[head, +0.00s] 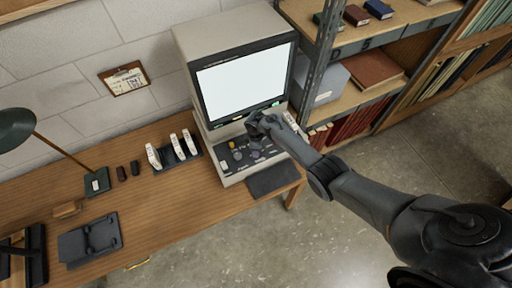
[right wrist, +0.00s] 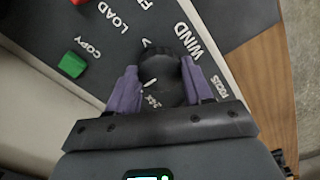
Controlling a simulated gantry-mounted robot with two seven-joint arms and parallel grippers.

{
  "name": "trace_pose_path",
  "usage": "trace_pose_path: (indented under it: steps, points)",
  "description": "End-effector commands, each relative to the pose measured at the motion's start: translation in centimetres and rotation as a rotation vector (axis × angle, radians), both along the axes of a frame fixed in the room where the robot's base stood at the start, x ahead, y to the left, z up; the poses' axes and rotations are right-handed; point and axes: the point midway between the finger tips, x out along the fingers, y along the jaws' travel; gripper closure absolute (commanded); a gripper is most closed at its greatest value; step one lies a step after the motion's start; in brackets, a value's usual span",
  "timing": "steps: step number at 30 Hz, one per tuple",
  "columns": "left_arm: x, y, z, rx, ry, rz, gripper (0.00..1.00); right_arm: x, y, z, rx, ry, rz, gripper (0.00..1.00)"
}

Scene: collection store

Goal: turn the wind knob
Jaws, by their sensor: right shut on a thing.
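The wind knob (right wrist: 168,72) is a black round knob on the dark control panel (head: 238,160) of a microfilm reader (head: 188,62). In the right wrist view it sits just below the white WIND lettering (right wrist: 187,40). My right gripper (right wrist: 160,80) has its two purple fingers on either side of the knob and is shut on it. In the head view my right gripper (head: 258,124) reaches the panel below the bright screen (head: 245,82). It hides the knob there. My left gripper is in neither view.
Green (right wrist: 90,46) and red (right wrist: 73,64) buttons lie near the COPY and LOAD lettering. White film boxes (head: 172,148) stand in a black rack left of the reader. A lamp (head: 17,128) stands at the far left. A metal shelf (head: 326,75) rises close on the right.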

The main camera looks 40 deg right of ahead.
Motion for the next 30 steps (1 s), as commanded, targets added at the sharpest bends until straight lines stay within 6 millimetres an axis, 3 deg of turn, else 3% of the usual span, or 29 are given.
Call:
trace_pose_path:
  steps: [17,18,22,30]
  points:
    - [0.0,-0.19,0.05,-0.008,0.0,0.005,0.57,-0.01,-0.01,-0.05,0.0,0.0,0.034,0.8]
    - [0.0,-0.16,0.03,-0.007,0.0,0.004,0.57,-0.01,-0.01,-0.05,0.0,0.0,0.034,0.47]
    - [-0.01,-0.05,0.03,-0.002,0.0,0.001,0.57,-0.01,0.0,-0.05,0.0,0.0,0.034,0.27]
    - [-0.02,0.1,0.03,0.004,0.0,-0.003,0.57,-0.01,0.01,0.0,0.0,0.0,0.034,0.24]
